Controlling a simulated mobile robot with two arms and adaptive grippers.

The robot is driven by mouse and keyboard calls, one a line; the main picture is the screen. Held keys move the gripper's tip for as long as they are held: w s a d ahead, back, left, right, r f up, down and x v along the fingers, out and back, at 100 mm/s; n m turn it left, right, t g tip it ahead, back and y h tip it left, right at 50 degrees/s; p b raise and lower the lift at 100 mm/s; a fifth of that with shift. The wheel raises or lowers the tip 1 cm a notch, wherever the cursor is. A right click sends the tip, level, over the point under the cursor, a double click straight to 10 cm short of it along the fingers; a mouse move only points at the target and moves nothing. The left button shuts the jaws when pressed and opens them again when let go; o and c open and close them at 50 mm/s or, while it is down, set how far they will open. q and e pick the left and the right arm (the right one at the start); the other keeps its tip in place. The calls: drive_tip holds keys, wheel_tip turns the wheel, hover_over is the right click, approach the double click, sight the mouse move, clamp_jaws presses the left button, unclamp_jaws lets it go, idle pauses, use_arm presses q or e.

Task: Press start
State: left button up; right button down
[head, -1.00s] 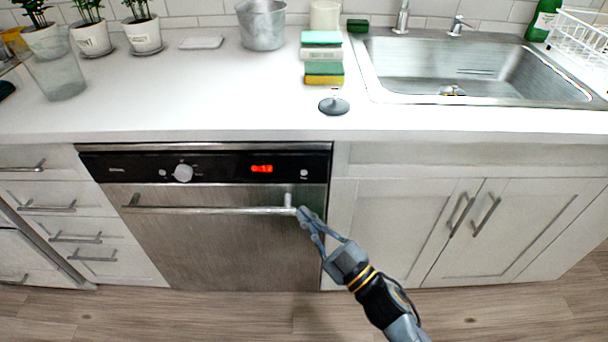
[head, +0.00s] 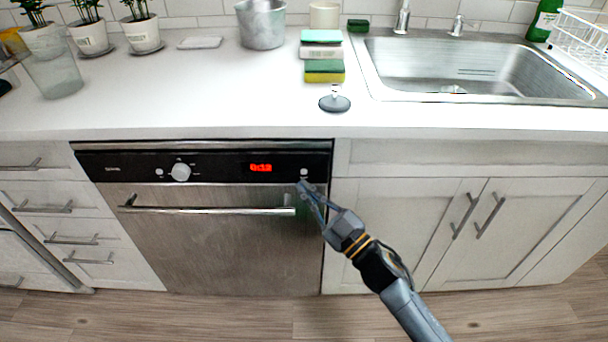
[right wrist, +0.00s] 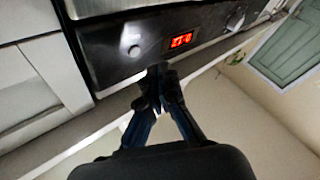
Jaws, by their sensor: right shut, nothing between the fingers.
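The dishwasher (head: 215,250) has a black control panel (head: 220,167) along its top. The panel has a round light knob (head: 180,172), a red lit display (head: 261,168), a small round button at the right end (head: 304,172) and a similar one left of the knob (head: 159,172). My right gripper (head: 302,187) is shut and empty, its tips just below the right-end button. In the right wrist view, the fingertips (right wrist: 160,74) are close to the panel, between the button (right wrist: 134,50) and display (right wrist: 181,40); contact cannot be told. My left gripper is out of view.
The dishwasher handle (head: 210,210) sticks out below the panel, near my right fingers. The counter edge (head: 240,136) overhangs above. Sponges (head: 324,70), a sink stopper (head: 335,103) and a sink (head: 480,70) are on the counter. Cabinet doors (head: 420,225) are at the right.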

sight(304, 172)
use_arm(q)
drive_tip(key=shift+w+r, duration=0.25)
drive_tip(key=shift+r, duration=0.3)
use_arm(e)
drive_tip(key=shift+w, duration=0.8)
idle(0.3)
drive_tip(key=shift+w, duration=0.4)
drive_tip(key=shift+w, duration=0.1)
idle(0.3)
